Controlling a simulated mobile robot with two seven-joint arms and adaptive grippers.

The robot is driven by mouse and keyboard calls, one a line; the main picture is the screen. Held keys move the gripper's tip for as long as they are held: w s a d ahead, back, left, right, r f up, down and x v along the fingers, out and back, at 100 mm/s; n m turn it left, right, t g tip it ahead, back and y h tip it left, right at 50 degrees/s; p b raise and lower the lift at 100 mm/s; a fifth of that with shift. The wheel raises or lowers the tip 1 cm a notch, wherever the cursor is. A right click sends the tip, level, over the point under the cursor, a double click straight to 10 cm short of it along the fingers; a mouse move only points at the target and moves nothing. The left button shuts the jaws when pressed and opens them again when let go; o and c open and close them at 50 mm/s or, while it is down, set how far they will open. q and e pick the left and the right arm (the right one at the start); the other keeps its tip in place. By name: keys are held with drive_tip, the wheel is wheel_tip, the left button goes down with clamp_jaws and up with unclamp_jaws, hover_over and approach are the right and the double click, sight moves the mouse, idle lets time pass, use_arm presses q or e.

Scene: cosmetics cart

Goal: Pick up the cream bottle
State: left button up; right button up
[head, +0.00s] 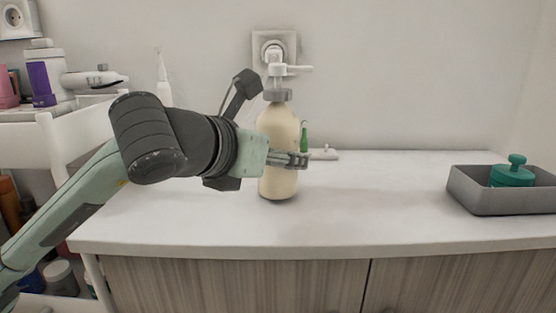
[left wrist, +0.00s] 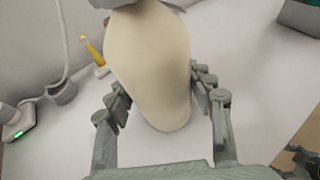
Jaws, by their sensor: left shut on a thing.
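The cream bottle (head: 279,128) has a grey collar and a white pump top, and it is upright at the middle of the white counter. My left gripper (head: 290,160) comes in from the left and is shut on the bottle's body, with fingers across its front. In the left wrist view the bottle (left wrist: 150,65) fills the middle, with a finger of my left gripper (left wrist: 162,100) on each side of it. I cannot tell whether the bottle's base touches the counter.
A grey tray (head: 490,203) holding a teal lidded jar (head: 512,174) stands at the right of the counter (head: 390,215). A white cart (head: 75,135) with several items is at the left. The counter's middle right is clear.

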sight(279, 136)
use_arm(q)
wheel_tip(279, 136, up, 3)
drive_tip(key=shift+r, duration=0.1)
drive_tip(key=s+a+r+b, duration=0.1)
drive_tip(key=s+a+r, duration=0.5)
drive_tip(key=a, duration=0.4)
drive_tip(key=shift+r, duration=0.55)
use_arm(e)
drive_tip(key=shift+s+d+r, duration=0.1)
drive_tip(key=shift+s+r, duration=0.2)
drive_tip(key=shift+r, duration=0.3)
drive_tip(key=shift+s+r, duration=0.25)
drive_tip(key=shift+r, duration=0.3)
